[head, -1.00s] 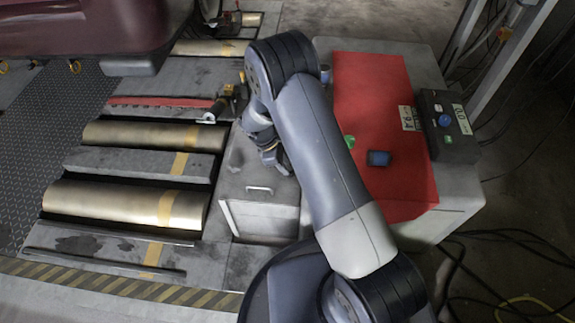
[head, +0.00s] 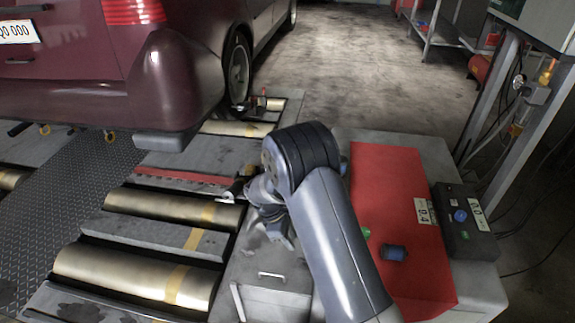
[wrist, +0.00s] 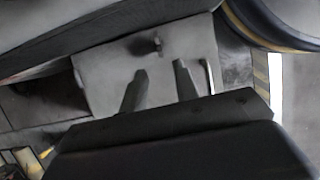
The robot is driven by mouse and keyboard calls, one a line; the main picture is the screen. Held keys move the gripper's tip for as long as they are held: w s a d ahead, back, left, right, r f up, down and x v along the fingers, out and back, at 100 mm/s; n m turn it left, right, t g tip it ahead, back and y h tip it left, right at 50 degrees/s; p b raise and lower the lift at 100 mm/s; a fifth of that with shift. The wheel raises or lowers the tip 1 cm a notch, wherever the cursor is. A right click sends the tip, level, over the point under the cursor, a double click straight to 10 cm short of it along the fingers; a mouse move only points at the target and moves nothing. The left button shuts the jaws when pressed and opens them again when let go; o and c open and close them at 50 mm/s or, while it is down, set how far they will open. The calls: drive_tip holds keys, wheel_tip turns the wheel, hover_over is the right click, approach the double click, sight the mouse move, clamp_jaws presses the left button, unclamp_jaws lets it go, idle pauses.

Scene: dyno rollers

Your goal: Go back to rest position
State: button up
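My arm (head: 338,240) reaches forward over the scene, bent at its dark elbow. My gripper (head: 279,233) hangs low over the grey cabinet (head: 268,295), partly hidden by my arm in the head view. In the wrist view its two dark fingers (wrist: 160,72) stand apart with nothing held between them. The grey cabinet surface (wrist: 100,70) lies beyond the fingers. A light metal handle (wrist: 209,76) shows just right of the right finger.
Brass rollers (head: 140,275) lie in the floor to the left, under a dark red car (head: 70,70). A red-topped cabinet (head: 395,170) stands right of my arm, with a dark button box (head: 465,222) beside its red top. Concrete floor (head: 360,60) is open behind.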

sight(302, 259)
drive_tip(key=b+x, duration=0.3)
drive_tip(key=x, duration=0.7)
drive_tip(key=shift+w+d+f+b, duration=0.1)
drive_tip(key=shift+w+f+b, duration=0.05)
drive_tip(key=shift+f+b, duration=0.2)
drive_tip(key=shift+w+r+m+g+b, duration=0.15)
drive_tip(key=shift+m+g+b, duration=0.2)
drive_tip(key=shift+m, duration=0.65)
